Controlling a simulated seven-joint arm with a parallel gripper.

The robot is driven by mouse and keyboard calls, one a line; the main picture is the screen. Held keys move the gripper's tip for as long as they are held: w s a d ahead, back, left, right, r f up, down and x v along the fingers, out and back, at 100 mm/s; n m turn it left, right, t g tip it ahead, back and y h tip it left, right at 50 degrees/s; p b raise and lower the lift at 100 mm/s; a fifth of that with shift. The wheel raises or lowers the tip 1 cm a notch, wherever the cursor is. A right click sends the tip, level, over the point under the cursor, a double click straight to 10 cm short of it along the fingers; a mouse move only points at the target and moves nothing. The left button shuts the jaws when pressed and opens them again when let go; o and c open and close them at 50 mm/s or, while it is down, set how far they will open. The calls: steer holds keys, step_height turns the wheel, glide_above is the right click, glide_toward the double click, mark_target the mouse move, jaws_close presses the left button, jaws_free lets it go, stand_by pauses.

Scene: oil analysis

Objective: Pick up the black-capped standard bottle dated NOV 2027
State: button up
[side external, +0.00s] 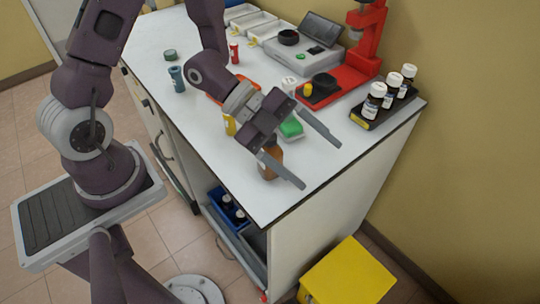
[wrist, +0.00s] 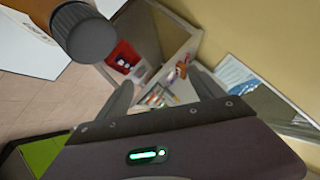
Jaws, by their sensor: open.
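My gripper (side external: 318,164) is open and empty above the near end of the white bench, its two fingers spread and pointing right. An amber bottle (side external: 270,160) stands on the bench below and behind the gripper, which hides its top. In the wrist view an amber bottle with a black cap (wrist: 82,32) is at the upper left, outside the gap between my open fingers (wrist: 163,92). No date is readable on any label.
White-capped amber bottles (side external: 374,102) stand in a black rack at the right edge. A red stand (side external: 368,42), a grey instrument (side external: 305,55) and a green-topped box (side external: 291,128) are behind the gripper. A yellow bin (side external: 348,274) is on the floor.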

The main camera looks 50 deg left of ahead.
mark_target(282, 162)
steer(key=a+f+n, duration=0.1)
steer(key=a, duration=0.1)
steer(key=a+f+n+t, duration=0.1)
steer(key=a+f+n, duration=0.2)
steer(key=a+n, duration=0.1)
steer(key=a, duration=0.1)
steer(key=shift+s+a+f, duration=0.1)
steer(key=shift+s+f, duration=0.05)
steer(key=shift+f, duration=0.1)
steer(key=s+a+f+n, duration=0.1)
steer(key=a+n, duration=0.1)
steer(key=s+a+n+t, duration=0.1)
steer(key=a+n, duration=0.1)
steer(key=a+f+n, duration=0.1)
steer(key=shift+s+a+f+n+t, duration=0.35)
steer(key=shift+s+a+n+t, duration=0.05)
steer(key=shift+w+d+f, duration=0.1)
steer(key=shift+d+f, duration=0.05)
steer(key=shift+d, duration=0.05)
steer(key=x, duration=0.6)
steer(key=shift+w+d, duration=0.15)
steer(key=shift+w, duration=0.1)
steer(key=c, duration=1.6)
